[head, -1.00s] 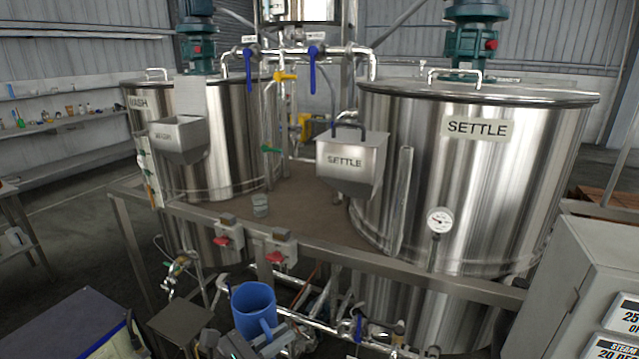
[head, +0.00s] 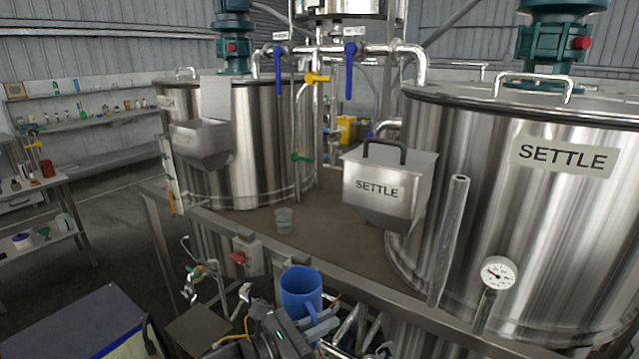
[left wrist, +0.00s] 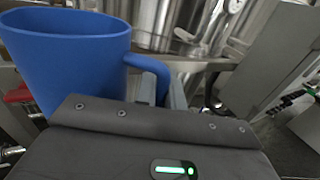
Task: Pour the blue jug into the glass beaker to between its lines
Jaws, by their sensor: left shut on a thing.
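The blue jug (head: 300,291) is upright at the bottom centre of the head view, in front of the platform's front rail. My left gripper (head: 318,322) is shut on the jug's handle side; the jug also fills the upper left of the left wrist view (left wrist: 65,55). The fingertips are partly hidden there by the gripper body. The glass beaker (head: 284,219) stands upright on the brown platform (head: 335,222), beyond the jug and apart from it. Its lines are too small to make out. My right gripper does not show.
The large SETTLE tank (head: 540,210) stands at the right, and another steel tank (head: 262,140) at the back left. A SETTLE hopper (head: 385,185) hangs right of the beaker. A front rail (head: 350,283), a red-knobbed switch box (head: 246,255) and pipes lie near the jug.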

